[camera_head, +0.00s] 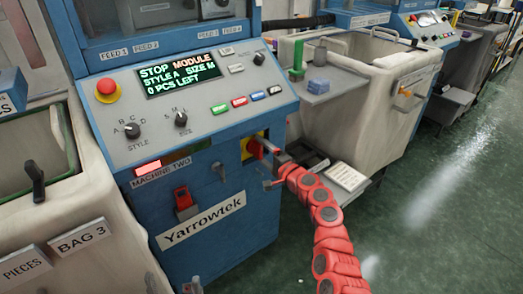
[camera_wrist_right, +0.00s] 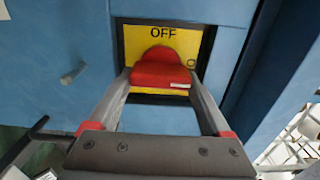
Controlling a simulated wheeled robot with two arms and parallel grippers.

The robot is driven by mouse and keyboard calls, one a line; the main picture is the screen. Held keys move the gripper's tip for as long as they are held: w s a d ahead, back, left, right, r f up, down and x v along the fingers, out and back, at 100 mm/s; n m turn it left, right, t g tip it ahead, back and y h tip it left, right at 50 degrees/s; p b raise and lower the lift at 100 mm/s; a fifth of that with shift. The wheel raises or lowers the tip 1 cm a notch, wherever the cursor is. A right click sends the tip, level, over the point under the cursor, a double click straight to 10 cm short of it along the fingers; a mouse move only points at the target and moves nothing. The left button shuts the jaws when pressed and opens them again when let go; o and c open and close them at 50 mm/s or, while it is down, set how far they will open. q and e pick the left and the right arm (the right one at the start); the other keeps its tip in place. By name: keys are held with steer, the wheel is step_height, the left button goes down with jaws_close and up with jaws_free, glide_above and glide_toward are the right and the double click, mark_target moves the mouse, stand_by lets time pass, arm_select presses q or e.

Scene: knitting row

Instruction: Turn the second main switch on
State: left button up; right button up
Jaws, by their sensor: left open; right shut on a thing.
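The main switch is a red knob (camera_head: 255,148) on a yellow plate (camera_head: 246,139), on the blue front of the machine labelled MACHINE TWO. In the right wrist view the red knob (camera_wrist_right: 161,72) sits under the word OFF on the yellow plate (camera_wrist_right: 134,46). My right gripper (camera_wrist_right: 160,80) has its two fingers on either side of the knob and is shut on it. In the head view my right gripper (camera_head: 265,158) reaches the switch from the lower right.
A control panel (camera_head: 190,95) with a red stop button (camera_head: 106,88) and a display reading STOP MODULE is above. A red switch (camera_head: 183,200) and a small grey peg (camera_head: 220,171) are left of the main switch. A pale bin (camera_head: 350,110) stands right.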

steer(key=o, duration=1.2)
steer(key=shift+c, duration=0.2)
steer(key=p+v, duration=0.3)
steer(key=v, duration=1.4)
steer(key=shift+d, duration=0.2)
